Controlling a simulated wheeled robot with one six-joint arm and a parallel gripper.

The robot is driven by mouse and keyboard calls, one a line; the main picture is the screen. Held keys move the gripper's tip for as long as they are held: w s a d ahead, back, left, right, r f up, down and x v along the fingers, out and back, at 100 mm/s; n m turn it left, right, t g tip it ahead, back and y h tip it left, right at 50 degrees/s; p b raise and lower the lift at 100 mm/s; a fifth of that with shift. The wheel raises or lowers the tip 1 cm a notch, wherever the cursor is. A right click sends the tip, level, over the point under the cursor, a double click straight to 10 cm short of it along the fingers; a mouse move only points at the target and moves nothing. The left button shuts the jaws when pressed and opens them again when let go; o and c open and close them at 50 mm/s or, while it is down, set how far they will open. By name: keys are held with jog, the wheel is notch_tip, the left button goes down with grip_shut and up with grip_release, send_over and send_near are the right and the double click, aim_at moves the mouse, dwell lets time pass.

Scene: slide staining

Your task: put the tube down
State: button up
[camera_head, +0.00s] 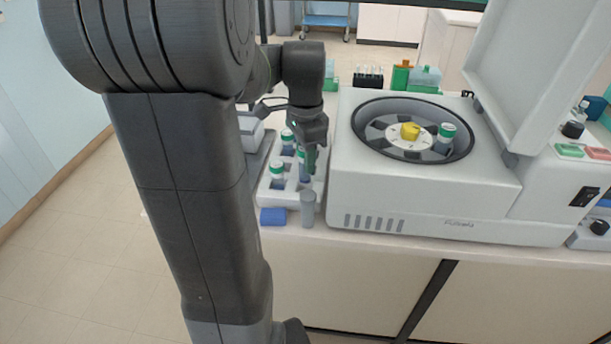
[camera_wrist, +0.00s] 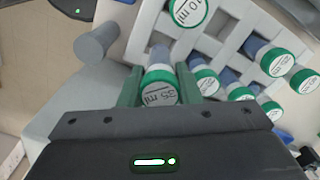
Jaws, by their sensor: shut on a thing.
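My gripper (camera_head: 308,165) is over the white tube rack (camera_head: 264,196), to the left of the centrifuge. In the wrist view its two green fingers (camera_wrist: 159,88) are shut on a green-capped tube (camera_wrist: 160,90) marked 35 ml. In the head view the held tube (camera_head: 302,172) is partly covered by the fingers. Its lower end is at the rack, but I cannot tell whether it sits in a hole or hangs just above. Several other green-capped tubes stand in the rack, including one (camera_head: 277,173) at its near left and one marked 10 ml (camera_wrist: 188,10).
A grey cylinder (camera_head: 307,209) and a blue block (camera_head: 272,216) stand at the rack's near end. The centrifuge (camera_head: 420,196) has its lid (camera_head: 540,70) open, and one tube (camera_head: 446,134) stands in its rotor. Small racks and bottles stand behind.

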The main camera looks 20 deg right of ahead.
jog(key=shift+f, duration=2.1)
jog(key=shift+f+b, duration=0.4)
jog(key=shift+f, duration=0.05)
jog(key=o, duration=1)
jog(key=shift+c, duration=0.2)
notch_tip(320, 180, up, 13)
jog(key=shift+f+p, duration=0.1)
jog(key=shift+p, duration=0.7)
notch_tip(320, 180, down, 12)
jog(key=shift+r+b, duration=0.1)
jog(key=shift+b, duration=0.4)
